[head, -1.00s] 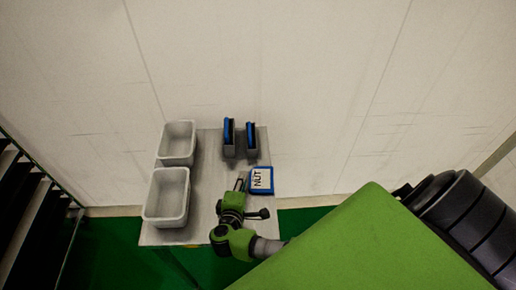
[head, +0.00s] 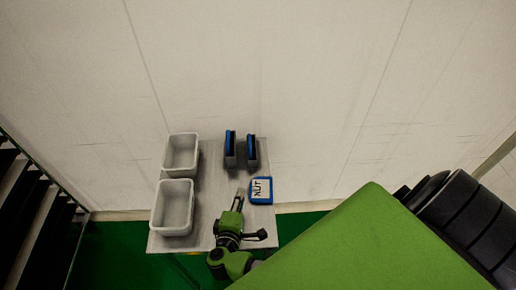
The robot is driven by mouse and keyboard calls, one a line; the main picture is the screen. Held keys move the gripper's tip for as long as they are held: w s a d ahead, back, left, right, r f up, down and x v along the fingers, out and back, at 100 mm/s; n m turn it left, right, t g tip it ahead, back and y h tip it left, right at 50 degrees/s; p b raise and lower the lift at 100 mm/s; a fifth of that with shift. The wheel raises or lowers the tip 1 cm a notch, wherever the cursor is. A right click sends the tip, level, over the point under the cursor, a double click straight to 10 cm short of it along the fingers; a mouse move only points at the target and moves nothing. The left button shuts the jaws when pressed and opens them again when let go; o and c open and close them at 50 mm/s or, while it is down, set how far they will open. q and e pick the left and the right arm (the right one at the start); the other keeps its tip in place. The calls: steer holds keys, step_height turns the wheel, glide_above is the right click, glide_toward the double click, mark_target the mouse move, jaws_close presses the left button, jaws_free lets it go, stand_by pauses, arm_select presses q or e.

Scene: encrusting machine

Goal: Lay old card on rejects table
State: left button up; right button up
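A blue-framed card with a white face reading "NUT" (head: 261,190) lies at the right edge of the grey table (head: 208,215). My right gripper (head: 241,191) is over the table just left of the card, fingers pointing toward the back. Its small fingertips look parted with nothing between them, and a narrow gap shows between them and the card. My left gripper is not in view.
Two white bins, a rear one (head: 181,153) and a front one (head: 173,207), stand on the table's left side. Two grey holders with blue cards (head: 230,150) (head: 252,153) stand at the back. A pale wall rises behind. Dark slatted racks (head: 30,220) are at far left.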

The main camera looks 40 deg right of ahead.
steer(key=r, duration=0.1)
steer(key=s+r, duration=0.1)
steer(key=r, duration=0.1)
steer(key=a+r, duration=0.1)
steer(key=shift+s+r, duration=0.15)
steer(key=shift+r, duration=0.05)
steer(key=shift+a, duration=0.1)
